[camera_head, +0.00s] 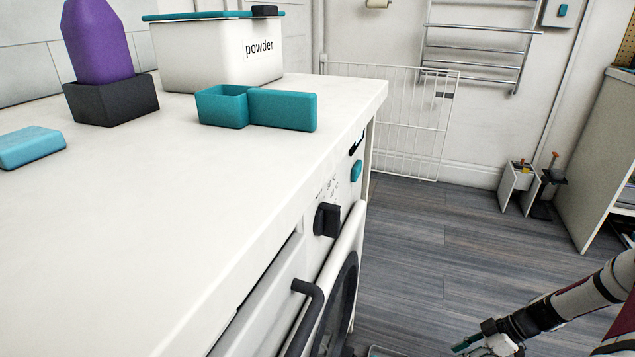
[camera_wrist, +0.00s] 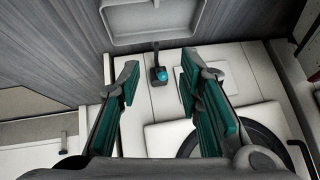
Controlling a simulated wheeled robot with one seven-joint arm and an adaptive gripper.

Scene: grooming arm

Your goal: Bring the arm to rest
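My arm (camera_head: 585,298) comes in from the lower right of the head view, stretched low over the floor to the right of the counter. My gripper (camera_head: 468,344) is at its lower left end, near the bottom edge and partly cut off. In the wrist view my gripper (camera_wrist: 163,75) has its two teal-padded fingers wide apart, with nothing held between them. Beyond the fingers is a small black part with a teal knob (camera_wrist: 160,74), apart from the pads.
The white counter (camera_head: 180,205) holds a powder box (camera_head: 210,62), a purple bottle (camera_head: 97,40) in a dark holder, a teal tray (camera_head: 282,110) and a blue block (camera_head: 30,147). Below it is a washing machine (camera_head: 348,245). Floor (camera_head: 440,240) is open towards the white gate (camera_head: 410,125).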

